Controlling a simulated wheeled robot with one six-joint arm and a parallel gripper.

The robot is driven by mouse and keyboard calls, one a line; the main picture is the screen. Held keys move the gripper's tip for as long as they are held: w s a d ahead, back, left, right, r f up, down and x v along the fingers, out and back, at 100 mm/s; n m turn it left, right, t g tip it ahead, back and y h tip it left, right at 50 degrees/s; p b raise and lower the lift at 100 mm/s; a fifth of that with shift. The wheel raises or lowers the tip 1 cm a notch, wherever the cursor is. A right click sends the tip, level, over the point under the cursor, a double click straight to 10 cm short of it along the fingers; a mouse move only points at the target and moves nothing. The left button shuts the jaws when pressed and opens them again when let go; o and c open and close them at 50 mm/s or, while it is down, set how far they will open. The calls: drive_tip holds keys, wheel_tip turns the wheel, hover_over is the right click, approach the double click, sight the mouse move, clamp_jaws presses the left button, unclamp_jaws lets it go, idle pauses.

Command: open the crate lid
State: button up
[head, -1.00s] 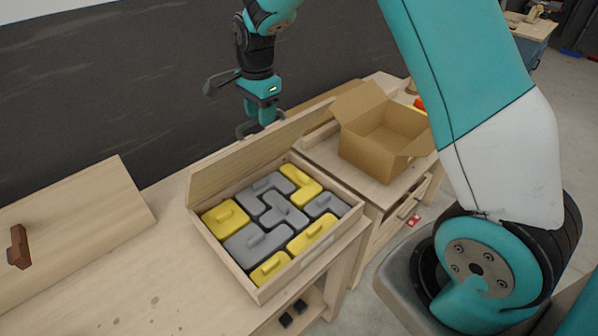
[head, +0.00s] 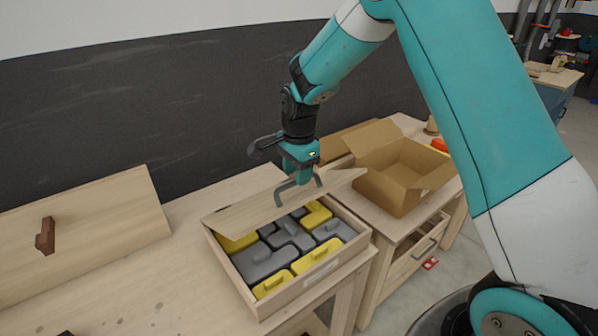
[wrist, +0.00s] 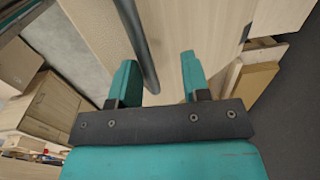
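The wooden crate (head: 317,284) sits on the workbench, with yellow and grey blocks inside. Its plain wooden lid (head: 245,216) is part open, slanting low over the back of the crate. The front blocks show; those at the back are hidden under the lid. My gripper (head: 298,195) is right over the lid, pointing down, fingers spread. In the wrist view my gripper (wrist: 158,78) has its two teal fingers apart, with pale wood beyond. A dark bar (wrist: 137,40) runs close to the left finger; I cannot tell whether they touch.
An open cardboard box (head: 395,185) stands on the cabinet to the right of the crate. A wooden panel with a brown handle (head: 45,235) lies at the left. The bench (head: 130,285) in front of that panel is mostly clear.

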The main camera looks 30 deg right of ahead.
drive_tip(key=shift+w+a+r+p, duration=0.1)
drive_tip(key=shift+w+r+p, duration=0.1)
drive_tip(key=shift+r+p, duration=0.25)
drive_tip(key=shift+w+r+p, duration=0.15)
drive_tip(key=shift+r+p, duration=0.15)
drive_tip(key=shift+r, duration=0.2)
drive_tip(key=w+r+p, duration=0.3)
drive_tip(key=r, duration=0.5)
drive_tip(key=w+a+r+p, duration=0.1)
drive_tip(key=w+r+p, duration=0.2)
drive_tip(key=r, duration=0.5)
drive_tip(key=shift+w+a+r+p, duration=0.15)
drive_tip(key=shift+w+r+p, duration=0.05)
drive_tip(key=shift+r+p, duration=0.15)
idle(0.5)
